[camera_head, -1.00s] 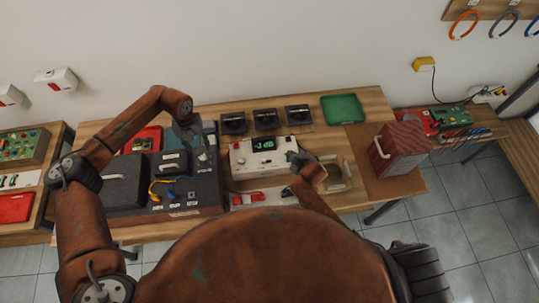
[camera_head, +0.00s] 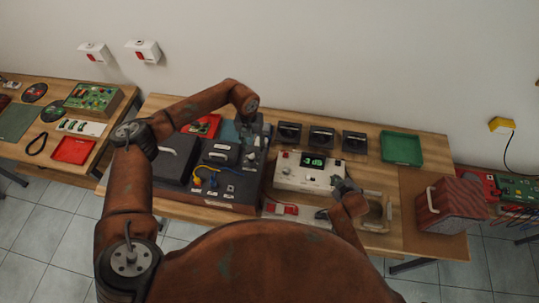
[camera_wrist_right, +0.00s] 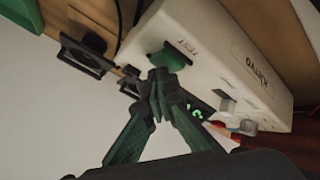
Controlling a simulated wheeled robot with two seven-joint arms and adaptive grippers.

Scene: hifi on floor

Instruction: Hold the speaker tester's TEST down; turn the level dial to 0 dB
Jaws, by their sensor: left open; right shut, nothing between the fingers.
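The speaker tester (camera_head: 305,178) is a white box with a lit green display (camera_head: 314,161), standing on the middle bench. My right gripper (camera_head: 344,187) is at the tester's right end, shut and empty. In the right wrist view its fingertips (camera_wrist_right: 160,76) are close to the TEST button; contact is unclear. My left gripper (camera_head: 249,137) is open, left of the tester, above the dark case.
Several black units (camera_head: 321,138) stand behind the tester, and a green tray (camera_head: 401,148) lies to their right. The dark case (camera_head: 225,187) is at left. A red box with a handle (camera_head: 450,204) stands at right. A red-and-white item (camera_head: 281,209) lies in front.

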